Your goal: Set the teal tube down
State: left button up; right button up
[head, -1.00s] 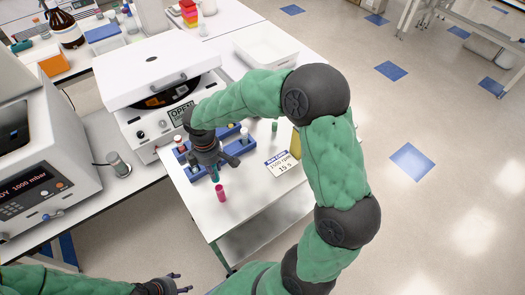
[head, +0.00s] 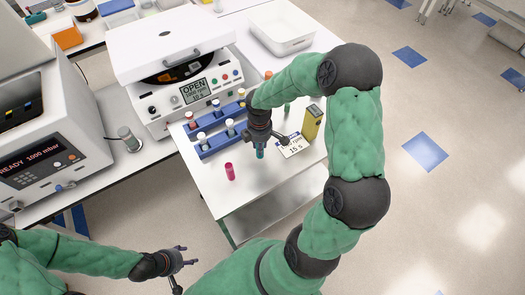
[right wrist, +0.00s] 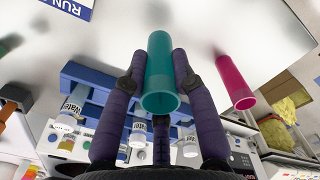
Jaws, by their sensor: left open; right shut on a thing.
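The teal tube (head: 260,153) is under my right gripper (head: 262,140) in the head view, over the white table between the magenta tube and the sign card. The right wrist view shows the teal tube (right wrist: 160,68) held between the purple fingers, its open end toward the camera. My right gripper is shut on it. I cannot tell whether its lower end touches the tabletop. My left gripper (head: 182,263) is open and empty at the lower left, away from the table.
A magenta tube (head: 230,171) stands left of the teal one. Blue racks (head: 216,143) with white-capped tubes lie behind. A sign card (head: 293,146), a yellow timer-like box (head: 312,123) and a green tube (head: 287,107) are to the right. The front of the table (head: 255,200) is clear.

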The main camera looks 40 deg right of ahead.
jog(key=shift+s+d+f, duration=0.15)
jog(key=shift+d+f, duration=0.15)
jog(key=shift+f, duration=0.1)
jog(key=shift+d+f+b, duration=0.15)
jog(key=shift+f+b, duration=0.25)
jog(key=shift+f, duration=1.3)
jog(key=shift+f, duration=0.2)
jog(key=o, duration=1)
jog(key=shift+c, duration=0.2)
jog(key=shift+r, duration=0.1)
